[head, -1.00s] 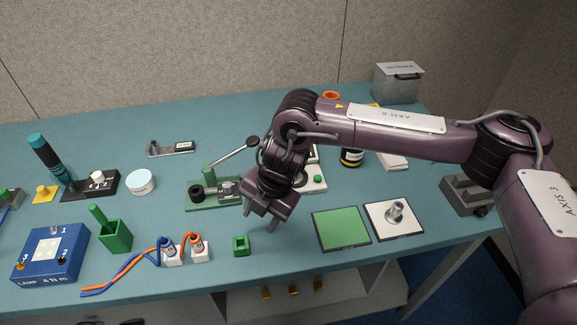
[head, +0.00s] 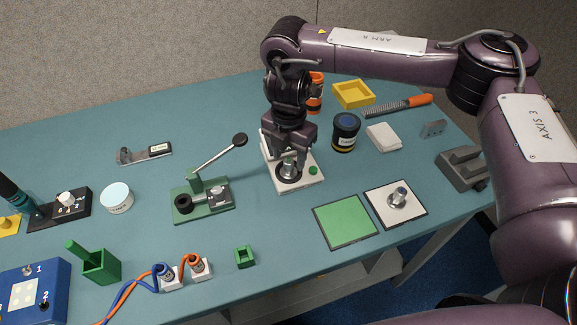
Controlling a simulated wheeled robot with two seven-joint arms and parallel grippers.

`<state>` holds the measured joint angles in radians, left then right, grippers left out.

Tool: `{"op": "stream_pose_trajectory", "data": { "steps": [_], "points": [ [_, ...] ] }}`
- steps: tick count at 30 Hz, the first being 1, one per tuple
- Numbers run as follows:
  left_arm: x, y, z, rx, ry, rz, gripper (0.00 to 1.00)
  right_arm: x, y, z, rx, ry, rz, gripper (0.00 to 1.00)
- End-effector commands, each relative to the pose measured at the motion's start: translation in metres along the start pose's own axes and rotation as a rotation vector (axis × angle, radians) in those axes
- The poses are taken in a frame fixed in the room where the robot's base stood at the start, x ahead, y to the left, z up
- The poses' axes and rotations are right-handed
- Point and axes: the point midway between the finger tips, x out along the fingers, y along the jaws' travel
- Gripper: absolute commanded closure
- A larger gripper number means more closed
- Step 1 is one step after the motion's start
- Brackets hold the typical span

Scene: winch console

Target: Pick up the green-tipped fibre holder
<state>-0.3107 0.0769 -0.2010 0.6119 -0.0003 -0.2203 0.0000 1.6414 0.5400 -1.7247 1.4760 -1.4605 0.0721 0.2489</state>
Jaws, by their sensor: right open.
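A white base (head: 307,180) with a green button (head: 313,170) stands in the middle of the table. A short metal post (head: 288,166) rises from a dark ring on it. My right gripper (head: 289,153) is open, pointing down, with its fingers at the top of this post; I cannot tell whether they touch it. The gripper hides the back of the base. I cannot tell for sure which piece is the green-tipped fibre holder. My left gripper is out of view.
A green lever press (head: 205,207) stands left of the gripper and a black jar (head: 345,131) right of it. A green mat (head: 345,222) and a white plate with a metal knob (head: 397,198) lie in front right. Orange and blue cables (head: 140,285) cross the front left.

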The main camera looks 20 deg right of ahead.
Motion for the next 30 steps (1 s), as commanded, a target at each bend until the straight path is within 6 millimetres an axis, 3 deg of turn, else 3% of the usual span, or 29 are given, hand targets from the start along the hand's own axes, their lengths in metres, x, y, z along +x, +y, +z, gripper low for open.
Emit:
{"op": "stream_pose_trajectory", "data": {
  "steps": [6,14,24,30],
  "points": [
    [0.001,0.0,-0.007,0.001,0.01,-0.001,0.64,0.024,-0.001,-0.001,0.001,0.001,0.0,0.52],
    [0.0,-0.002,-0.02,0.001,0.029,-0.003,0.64,0.025,0.0,0.0,0.0,-0.001,0.001,0.53],
    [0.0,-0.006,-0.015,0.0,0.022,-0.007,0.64,0.025,0.0,0.0,-0.001,-0.001,0.001,0.98],
    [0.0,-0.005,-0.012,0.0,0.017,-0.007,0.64,0.025,0.0,0.0,-0.001,-0.001,0.001,1.0]
  ]
}}
